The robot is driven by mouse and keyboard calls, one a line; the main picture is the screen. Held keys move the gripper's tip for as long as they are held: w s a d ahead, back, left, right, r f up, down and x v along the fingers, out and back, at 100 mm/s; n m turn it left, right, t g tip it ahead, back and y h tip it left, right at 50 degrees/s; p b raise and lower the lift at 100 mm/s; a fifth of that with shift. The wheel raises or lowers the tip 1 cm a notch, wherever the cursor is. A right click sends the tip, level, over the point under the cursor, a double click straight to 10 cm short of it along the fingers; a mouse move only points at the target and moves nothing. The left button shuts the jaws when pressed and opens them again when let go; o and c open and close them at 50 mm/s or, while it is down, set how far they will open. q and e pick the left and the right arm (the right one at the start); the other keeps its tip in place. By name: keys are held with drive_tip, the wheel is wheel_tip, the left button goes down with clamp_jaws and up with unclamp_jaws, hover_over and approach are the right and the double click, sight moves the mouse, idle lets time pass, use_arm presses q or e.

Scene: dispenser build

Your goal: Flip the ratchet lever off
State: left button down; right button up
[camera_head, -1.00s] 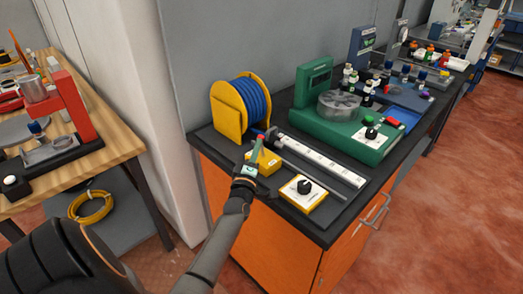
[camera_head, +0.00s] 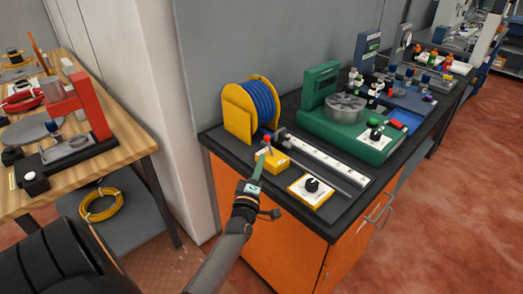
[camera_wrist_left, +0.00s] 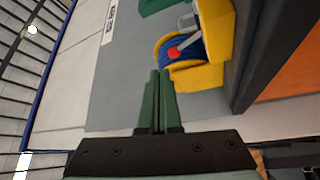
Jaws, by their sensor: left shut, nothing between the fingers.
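The ratchet lever (camera_head: 267,140) has a red knob and stands up from a small yellow box (camera_head: 275,164) near the left front of the black-topped cabinet. The red knob (camera_wrist_left: 172,53) also shows in the left wrist view, on a grey arm, beyond and right of my fingertips. My left gripper (camera_head: 261,156) has green fingers, shut and empty. In the head view they are beside the box's left side, just below the knob. In the wrist view the fingertips (camera_wrist_left: 157,72) look apart from the knob. My right gripper is not in view.
A blue hose reel (camera_head: 258,103) in a yellow frame stands behind the box. A white rail (camera_head: 325,160), a yellow-edged dial box (camera_head: 312,189) and a green machine (camera_head: 345,130) lie to the right. A wall is behind, and a wooden bench (camera_head: 110,160) is at the left.

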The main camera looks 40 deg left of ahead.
use_arm(q)
drive_tip(key=shift+r+p+v, duration=0.2)
drive_tip(key=shift+p+v, duration=0.05)
drive_tip(key=shift+v, duration=0.7)
drive_tip(key=shift+r+p+v, duration=0.15)
drive_tip(key=shift+p+v, duration=0.1)
drive_tip(key=shift+v, duration=0.7)
drive_tip(key=shift+r+p+v, duration=0.2)
drive_tip(key=shift+p+v, duration=0.05)
drive_tip(key=shift+v, duration=0.7)
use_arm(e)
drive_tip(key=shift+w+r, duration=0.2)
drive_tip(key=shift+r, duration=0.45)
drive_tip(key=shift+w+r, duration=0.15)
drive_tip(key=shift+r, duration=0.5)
use_arm(q)
drive_tip(key=shift+d, duration=0.15)
